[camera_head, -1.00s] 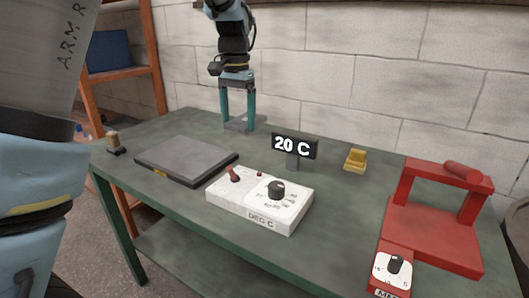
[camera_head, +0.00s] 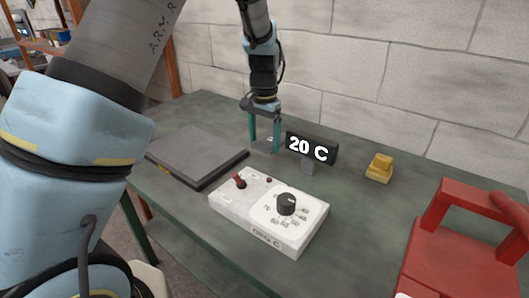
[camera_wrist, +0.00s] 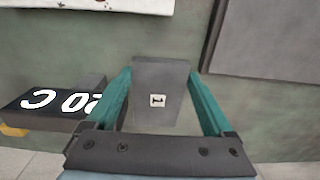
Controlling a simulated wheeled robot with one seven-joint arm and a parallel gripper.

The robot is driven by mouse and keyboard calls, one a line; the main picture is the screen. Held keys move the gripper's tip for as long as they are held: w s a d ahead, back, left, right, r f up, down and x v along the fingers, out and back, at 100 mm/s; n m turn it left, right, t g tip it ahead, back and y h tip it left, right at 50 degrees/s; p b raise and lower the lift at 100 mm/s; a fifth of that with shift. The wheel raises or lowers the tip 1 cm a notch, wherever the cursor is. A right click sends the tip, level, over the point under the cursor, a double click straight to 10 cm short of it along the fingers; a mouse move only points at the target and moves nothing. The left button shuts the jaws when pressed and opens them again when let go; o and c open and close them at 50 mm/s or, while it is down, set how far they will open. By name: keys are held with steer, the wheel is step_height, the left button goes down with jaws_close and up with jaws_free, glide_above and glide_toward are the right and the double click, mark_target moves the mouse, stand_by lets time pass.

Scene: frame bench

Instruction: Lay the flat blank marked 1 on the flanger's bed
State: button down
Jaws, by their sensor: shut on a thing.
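The flat grey blank (camera_wrist: 160,92) with a white label marked 1 sits between the fingers of my gripper (camera_wrist: 160,95) in the wrist view. My gripper is shut on its two sides. In the head view my gripper (camera_head: 264,148) points down at the back of the bench, just left of the 20 C sign; the blank is hard to make out there, and its height above the bench is unclear. The red machine at the right, apparently the flanger, has a flat red bed (camera_head: 445,272) under a raised bar (camera_head: 470,192). Its right and front parts are cut off.
A white control box (camera_head: 255,232) with a dial stands mid-bench. The 20 C sign (camera_head: 312,148) stands behind it. A dark grey plate (camera_head: 195,155) lies left, and a yellow block (camera_head: 380,168) right of the sign. Green bench (camera_head: 355,215) is bare between box and red machine.

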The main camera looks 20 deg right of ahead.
mark_target(264, 166)
steer(key=shift+f+p, duration=0.7)
steer(key=shift+f, duration=2.3)
steer(key=shift+f, duration=0.1)
steer(key=shift+f, duration=0.15)
jaws_free()
